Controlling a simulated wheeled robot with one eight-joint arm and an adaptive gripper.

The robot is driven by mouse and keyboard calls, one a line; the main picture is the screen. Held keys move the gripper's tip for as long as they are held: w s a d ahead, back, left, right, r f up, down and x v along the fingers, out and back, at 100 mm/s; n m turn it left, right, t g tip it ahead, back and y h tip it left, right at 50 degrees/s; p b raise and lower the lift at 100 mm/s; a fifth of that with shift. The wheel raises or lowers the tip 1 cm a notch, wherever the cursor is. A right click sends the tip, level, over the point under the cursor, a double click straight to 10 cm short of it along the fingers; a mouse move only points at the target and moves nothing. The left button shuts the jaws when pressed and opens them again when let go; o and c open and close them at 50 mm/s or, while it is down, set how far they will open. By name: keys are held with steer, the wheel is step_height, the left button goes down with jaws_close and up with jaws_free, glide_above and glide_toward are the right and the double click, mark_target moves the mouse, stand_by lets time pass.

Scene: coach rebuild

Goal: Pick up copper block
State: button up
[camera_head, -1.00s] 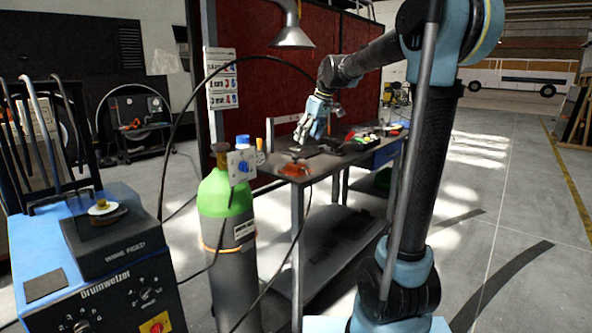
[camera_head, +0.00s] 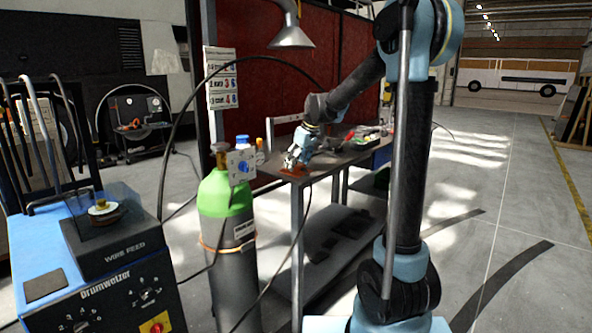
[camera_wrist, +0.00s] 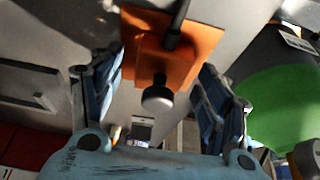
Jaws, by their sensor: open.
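The copper block (camera_wrist: 142,60) is a flat orange piece in the upper middle of the wrist view, with a dark rod and a round dark knob in front of it. In the head view, an orange-brown patch that looks like the block (camera_head: 292,171) lies at the near end of the workbench. My gripper (camera_wrist: 157,98) is open, its blue fingers apart to the left and right of the block, holding nothing. In the head view my gripper (camera_head: 295,161) is low, just above the orange patch. I cannot tell whether it touches the block.
The workbench (camera_head: 318,171) holds several tools and parts farther back. A green-topped gas cylinder (camera_head: 226,200) stands close at the bench's near end and also shows at the right in the wrist view (camera_wrist: 285,110). A blue welding machine (camera_head: 105,262) is at left.

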steer(key=shift+w+a+f, duration=0.1)
steer(key=shift+a+f, duration=0.05)
steer(key=shift+f, duration=0.25)
steer(key=c, duration=1.6)
steer(key=shift+r, duration=0.1)
